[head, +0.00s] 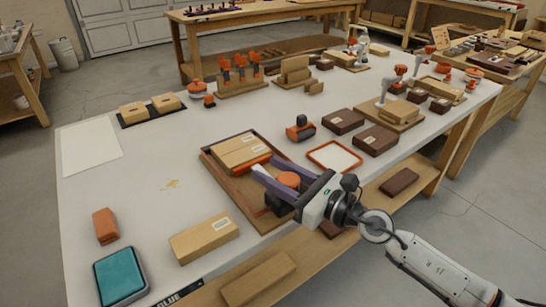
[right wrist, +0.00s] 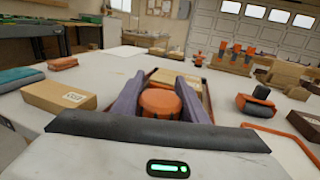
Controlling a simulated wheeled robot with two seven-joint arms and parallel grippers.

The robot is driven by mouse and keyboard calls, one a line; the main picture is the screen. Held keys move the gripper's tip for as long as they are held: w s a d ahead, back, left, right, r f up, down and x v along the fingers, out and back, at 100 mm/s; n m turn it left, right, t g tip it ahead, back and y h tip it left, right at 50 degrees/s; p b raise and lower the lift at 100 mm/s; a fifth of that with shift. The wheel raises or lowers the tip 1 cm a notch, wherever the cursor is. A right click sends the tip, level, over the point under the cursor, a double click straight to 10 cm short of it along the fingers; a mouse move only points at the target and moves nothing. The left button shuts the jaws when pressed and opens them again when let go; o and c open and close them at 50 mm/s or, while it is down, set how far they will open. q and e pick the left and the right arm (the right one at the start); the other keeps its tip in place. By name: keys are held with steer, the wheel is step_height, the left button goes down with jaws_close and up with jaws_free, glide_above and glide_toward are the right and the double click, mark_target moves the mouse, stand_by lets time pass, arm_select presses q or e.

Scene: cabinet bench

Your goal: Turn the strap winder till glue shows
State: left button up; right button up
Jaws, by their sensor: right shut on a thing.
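The strap winder's orange round knob (head: 289,179) sits on a brown wooden board with a dark edge (head: 228,183), between my right gripper's fingers. My right gripper (head: 265,165) reaches in from the right, low over the board, and is shut on the knob. In the right wrist view the knob (right wrist: 160,102) is between the two purple-grey fingers (right wrist: 158,95), one on each side. Light wooden blocks (head: 240,151) with a label lie at the board's far end, an orange bar along their near side. I cannot make out glue at their joints. My left gripper is out of view.
A labelled wooden block (head: 204,238), a teal-topped box (head: 121,276) and an orange block (head: 105,226) lie at the near left. An orange-rimmed tray (head: 335,157) and an orange-black tool (head: 300,128) lie beyond the gripper. The table's left middle is mostly clear.

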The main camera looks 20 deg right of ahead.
steer(key=shift+w+d+r+m+t+h+p, duration=0.2)
steer(key=shift+m+t+h+p, duration=0.5)
steer(key=shift+p, duration=1.1)
steer(key=shift+w+d+r+m+t+h+p, duration=0.1)
steer(key=shift+d+r+m+t+h+p, duration=0.15)
steer(key=shift+m+h+p, duration=0.85)
steer(key=shift+f+t+h+p, duration=0.1)
steer(key=shift+t+h+p, duration=0.15)
steer(key=shift+h+p, duration=0.65)
steer(key=shift+d+f+p, duration=0.15)
steer(key=shift+f+p, duration=0.05)
steer(key=shift+p, duration=0.4)
steer(key=shift+f, duration=0.1)
steer(key=o, duration=1)
steer(key=shift+o, duration=0.2)
